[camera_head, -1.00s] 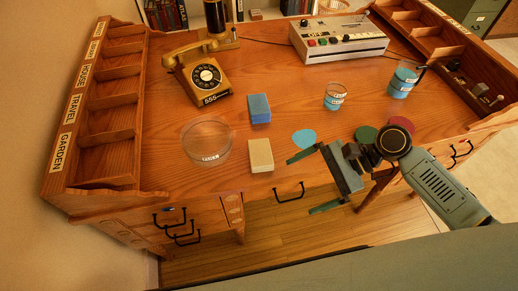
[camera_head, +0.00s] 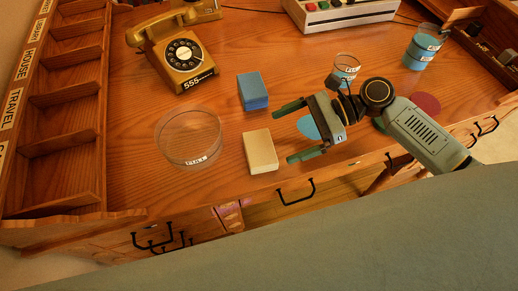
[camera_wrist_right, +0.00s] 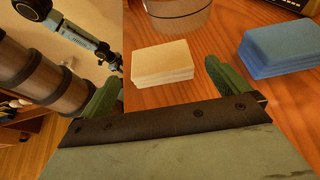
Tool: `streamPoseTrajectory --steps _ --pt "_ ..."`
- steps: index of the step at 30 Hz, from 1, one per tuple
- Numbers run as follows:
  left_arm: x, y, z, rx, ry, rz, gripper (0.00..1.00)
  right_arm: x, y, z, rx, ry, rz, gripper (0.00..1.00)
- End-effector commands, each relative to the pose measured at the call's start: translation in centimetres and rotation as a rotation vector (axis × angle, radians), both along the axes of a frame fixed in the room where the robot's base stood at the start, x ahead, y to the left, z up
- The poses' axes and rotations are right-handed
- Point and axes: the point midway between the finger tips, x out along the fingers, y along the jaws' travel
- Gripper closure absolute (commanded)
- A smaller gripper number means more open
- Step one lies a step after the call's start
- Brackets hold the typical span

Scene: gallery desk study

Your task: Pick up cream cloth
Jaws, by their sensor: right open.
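The cream cloth (camera_head: 260,151) is a small folded block lying on the wooden desk near its front edge. It also shows in the right wrist view (camera_wrist_right: 163,62), ahead of the fingers and between them. My right gripper (camera_head: 282,132) is open and empty, just right of the cream cloth, with its green fingers pointing left towards it. Its fingers (camera_wrist_right: 160,88) show at the bottom of the right wrist view, apart from the cloth. My left gripper is not in the head view.
A blue folded cloth (camera_head: 252,91) lies behind the cream one. A clear round dish (camera_head: 189,137) stands to its left. A yellow telephone (camera_head: 178,50) is at the back left. Cups with blue bands (camera_head: 421,47) stand at the back right. Coloured discs (camera_head: 427,103) lie near my arm.

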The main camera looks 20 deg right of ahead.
Motion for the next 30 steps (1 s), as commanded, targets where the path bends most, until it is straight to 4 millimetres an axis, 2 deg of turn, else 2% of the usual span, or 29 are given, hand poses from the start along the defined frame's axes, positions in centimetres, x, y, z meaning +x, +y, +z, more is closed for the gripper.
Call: streamPoseTrajectory --steps 3,6,13,24,30 --pt "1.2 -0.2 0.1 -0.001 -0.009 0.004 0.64 0.1 2.2 -0.9 0.004 -0.003 0.001 0.0" --pt "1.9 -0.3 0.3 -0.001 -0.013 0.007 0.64 0.2 3.5 -1.5 0.002 -0.002 0.0 0.0" --pt "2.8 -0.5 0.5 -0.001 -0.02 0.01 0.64 0.3 4.7 -2.0 0.001 -0.002 0.001 0.0" --pt "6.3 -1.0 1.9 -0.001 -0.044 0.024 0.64 0.2 8.5 -4.0 0.0 -0.002 0.001 0.0" --pt "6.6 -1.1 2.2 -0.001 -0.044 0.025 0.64 0.3 8.9 -4.1 -0.002 -0.002 -0.001 0.0"
